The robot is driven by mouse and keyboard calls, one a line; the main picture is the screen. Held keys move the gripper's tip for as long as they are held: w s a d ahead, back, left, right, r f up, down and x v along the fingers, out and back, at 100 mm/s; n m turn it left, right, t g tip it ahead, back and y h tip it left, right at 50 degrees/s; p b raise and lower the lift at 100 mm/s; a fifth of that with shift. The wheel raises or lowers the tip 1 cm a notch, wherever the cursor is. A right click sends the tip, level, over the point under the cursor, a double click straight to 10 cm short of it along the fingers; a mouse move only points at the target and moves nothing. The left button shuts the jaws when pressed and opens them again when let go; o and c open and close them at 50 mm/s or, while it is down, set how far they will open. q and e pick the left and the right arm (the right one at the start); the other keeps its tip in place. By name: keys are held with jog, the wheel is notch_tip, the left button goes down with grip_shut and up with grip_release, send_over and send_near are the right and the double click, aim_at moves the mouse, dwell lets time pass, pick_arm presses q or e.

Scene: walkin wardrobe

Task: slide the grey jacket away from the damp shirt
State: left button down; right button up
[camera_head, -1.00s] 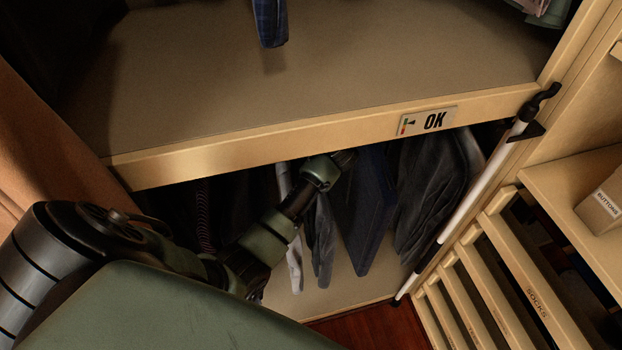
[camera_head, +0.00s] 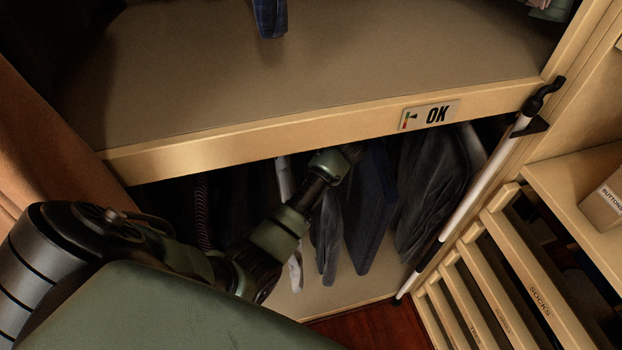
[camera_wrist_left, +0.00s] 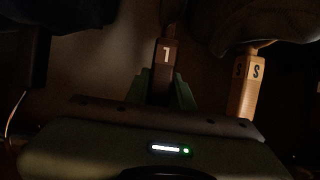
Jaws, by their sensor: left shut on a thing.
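Several garments hang below the shelf in the head view: a dark grey one (camera_head: 428,195) at the right, a navy one (camera_head: 369,215), a narrower grey one (camera_head: 328,245) and a pale one (camera_head: 295,268). I cannot tell for sure which is the grey jacket or the damp shirt. My left arm reaches under the shelf; its fingertips are hidden there. In the left wrist view, my left gripper (camera_wrist_left: 161,88) is shut on a dark wooden block (camera_wrist_left: 166,54) marked with one character, perhaps a hanger end. Dark cloth hangs beyond it. My right gripper is out of view.
A lighter block (camera_wrist_left: 245,85) marked S is to the right in the wrist view. A white pole (camera_head: 470,205) and slatted racks (camera_head: 500,270) stand at the right.

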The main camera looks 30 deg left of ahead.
pick_arm(q)
jog(key=shift+w+d+r+b, duration=0.1)
jog(key=shift+w+d+b, duration=1.35)
jog(key=shift+w, duration=0.2)
jog(key=c, duration=1.1)
grip_release()
jog(key=b+v, duration=0.1)
jog(key=v, duration=0.6)
jog(key=shift+s+d+r, duration=0.1)
jog(key=shift+s+d, duration=0.15)
jog(key=shift+s, duration=0.05)
